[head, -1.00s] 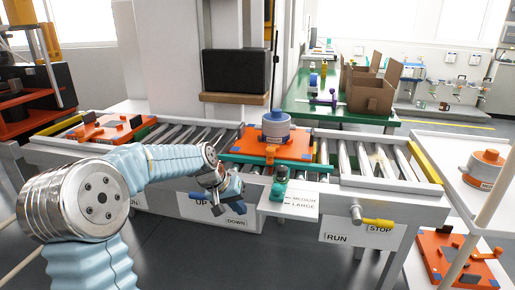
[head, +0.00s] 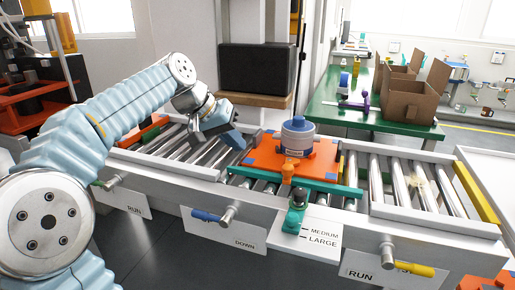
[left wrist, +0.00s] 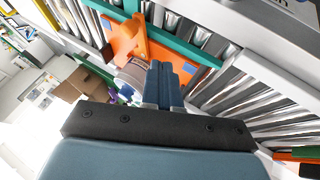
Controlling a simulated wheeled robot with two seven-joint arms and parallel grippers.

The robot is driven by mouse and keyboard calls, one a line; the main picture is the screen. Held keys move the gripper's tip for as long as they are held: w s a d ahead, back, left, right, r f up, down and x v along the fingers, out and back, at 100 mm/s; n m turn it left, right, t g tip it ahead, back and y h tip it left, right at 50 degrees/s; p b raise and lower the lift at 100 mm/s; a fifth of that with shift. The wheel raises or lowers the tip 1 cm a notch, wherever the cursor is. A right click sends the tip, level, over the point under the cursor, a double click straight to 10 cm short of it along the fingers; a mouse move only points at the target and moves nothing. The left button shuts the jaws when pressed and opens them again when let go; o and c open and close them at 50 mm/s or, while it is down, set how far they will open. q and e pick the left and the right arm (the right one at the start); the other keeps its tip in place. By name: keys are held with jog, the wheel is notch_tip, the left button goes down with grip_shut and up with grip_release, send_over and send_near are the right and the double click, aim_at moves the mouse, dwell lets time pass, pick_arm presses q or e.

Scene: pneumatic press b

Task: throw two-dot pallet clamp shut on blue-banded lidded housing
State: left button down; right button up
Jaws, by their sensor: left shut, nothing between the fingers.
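The lidded housing (head: 298,138), grey with a blue band, stands upright on an orange pallet (head: 262,160) with blue corner patches. An orange clamp part (head: 288,172) stands at the pallet's near edge; a larger orange clamp piece (left wrist: 128,40) shows beside the housing (left wrist: 132,74) in the left wrist view. I cannot make out two dots on either, nor how far the clamp is closed. My left gripper (head: 234,142) is at the pallet's left side, over the rollers. Its fingers (left wrist: 165,84) are together and empty. They partly hide the housing in the wrist view. My right gripper is out of view.
Lever valves (head: 228,213) stick out along the conveyor front. The rollers (head: 400,185) to the right are clear.

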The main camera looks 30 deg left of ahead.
pick_arm(q)
jog(key=w+d+f, duration=0.4)
jog(key=f, duration=0.1)
jog(key=w+d+f, duration=0.2)
jog(key=shift+w+f, duration=0.15)
jog(key=shift+d, duration=0.15)
